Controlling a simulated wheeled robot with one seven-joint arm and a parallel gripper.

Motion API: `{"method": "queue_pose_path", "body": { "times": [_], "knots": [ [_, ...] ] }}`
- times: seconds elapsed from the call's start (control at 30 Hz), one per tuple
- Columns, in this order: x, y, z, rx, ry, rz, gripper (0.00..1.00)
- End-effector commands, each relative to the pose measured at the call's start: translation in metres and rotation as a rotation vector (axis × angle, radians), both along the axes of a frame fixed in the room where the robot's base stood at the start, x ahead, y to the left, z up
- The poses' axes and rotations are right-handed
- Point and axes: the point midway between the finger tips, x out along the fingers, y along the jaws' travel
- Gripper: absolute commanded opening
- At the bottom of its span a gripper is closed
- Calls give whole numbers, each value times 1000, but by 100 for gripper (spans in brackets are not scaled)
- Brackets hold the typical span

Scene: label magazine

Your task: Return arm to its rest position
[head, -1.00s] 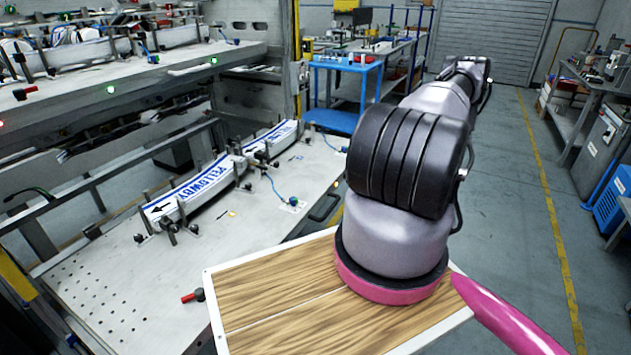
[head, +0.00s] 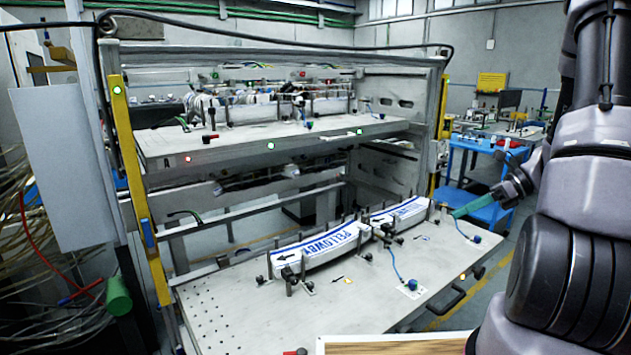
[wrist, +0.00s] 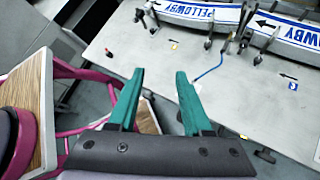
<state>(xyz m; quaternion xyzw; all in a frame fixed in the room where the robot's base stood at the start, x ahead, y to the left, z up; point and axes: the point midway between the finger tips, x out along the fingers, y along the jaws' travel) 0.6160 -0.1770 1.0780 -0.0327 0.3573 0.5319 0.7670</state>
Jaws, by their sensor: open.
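My gripper (head: 468,207) shows in the head view at the right, its teal fingers pointing left toward the right end of the lower shelf. In the wrist view the fingers (wrist: 159,74) are spread apart with nothing between them. My dark and silver arm fills the right side of the head view. In the wrist view, the grey shelf surface and the label stacks lie beyond the fingertips, apart from them.
The lower shelf (head: 235,310) of the magazine holds two white label stacks with blue print, one at the left (head: 318,250) and one at the right (head: 400,211), between dark posts. An upper shelf (head: 240,146) stands above. A blue cart (head: 490,212) stands behind my gripper.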

Motion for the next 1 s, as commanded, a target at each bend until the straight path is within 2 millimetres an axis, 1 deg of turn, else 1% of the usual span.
{"method": "queue_pose_path", "body": {
  "times": [0.03,0.1,0.27,0.3,0.5,0.7,0.8,0.9,1.0],
  "knots": [
    [-3,12,20,-62,-62,78,50],
    [-9,25,43,-146,-143,186,50],
    [-28,54,89,-336,-336,428,50],
    [-33,60,101,-384,-386,488,50],
    [-64,87,151,-624,-638,777,50],
    [-99,106,196,-869,-898,1041,50],
    [-116,113,216,-989,-1023,1155,50],
    [-130,117,231,-1096,-1125,1243,50],
    [-140,119,242,-1171,-1196,1302,50]
  ]
}}
